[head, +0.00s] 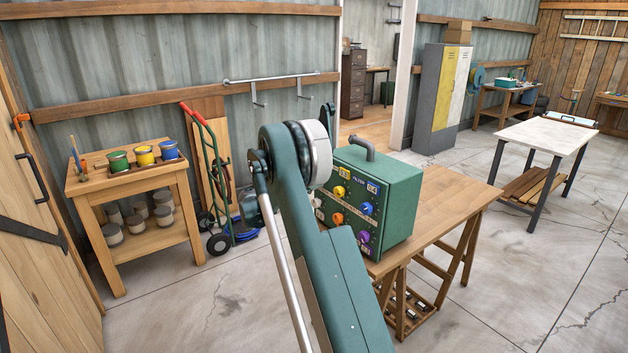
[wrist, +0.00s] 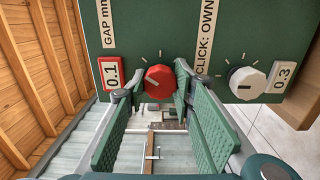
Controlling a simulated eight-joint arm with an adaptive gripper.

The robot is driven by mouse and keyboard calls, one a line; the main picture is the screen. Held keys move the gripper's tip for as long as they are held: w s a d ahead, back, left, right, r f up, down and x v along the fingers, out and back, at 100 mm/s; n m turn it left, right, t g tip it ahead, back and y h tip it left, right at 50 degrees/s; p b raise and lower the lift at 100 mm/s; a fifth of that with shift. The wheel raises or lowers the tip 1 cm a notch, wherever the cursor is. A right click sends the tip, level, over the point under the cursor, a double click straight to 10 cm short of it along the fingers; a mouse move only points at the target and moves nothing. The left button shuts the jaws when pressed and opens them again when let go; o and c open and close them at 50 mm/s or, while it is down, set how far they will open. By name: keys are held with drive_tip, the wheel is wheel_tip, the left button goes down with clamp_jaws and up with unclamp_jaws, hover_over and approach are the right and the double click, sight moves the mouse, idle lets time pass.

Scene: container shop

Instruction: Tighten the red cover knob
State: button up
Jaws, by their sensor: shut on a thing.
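The red knob (wrist: 158,80) sits on the face of a green box in the wrist view, beside a red-framed "0.1" label and "GAP mm" lettering. A pointer line shows on it and short tick marks surround it. My gripper (wrist: 160,88) has one green finger on each side of the knob and is shut on it. In the head view the green box (head: 395,195) stands on a wooden table (head: 447,200). My arm covers the left of its front there, so the red knob and my fingertips are hidden.
A white knob (wrist: 247,82) with a "0.3" label sits right of the red one in the wrist view. In the head view, yellow (head: 339,191), blue (head: 366,208), orange (head: 337,219) and purple (head: 363,237) knobs show. Floor (head: 480,290) is clear right of the table.

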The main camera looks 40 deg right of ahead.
drive_tip(key=shift+m, duration=1.1)
drive_tip(key=o, duration=0.9)
drive_tip(key=shift+a, duration=0.1)
drive_tip(key=shift+a, duration=5.95)
drive_tip(key=shift+r, duration=0.1)
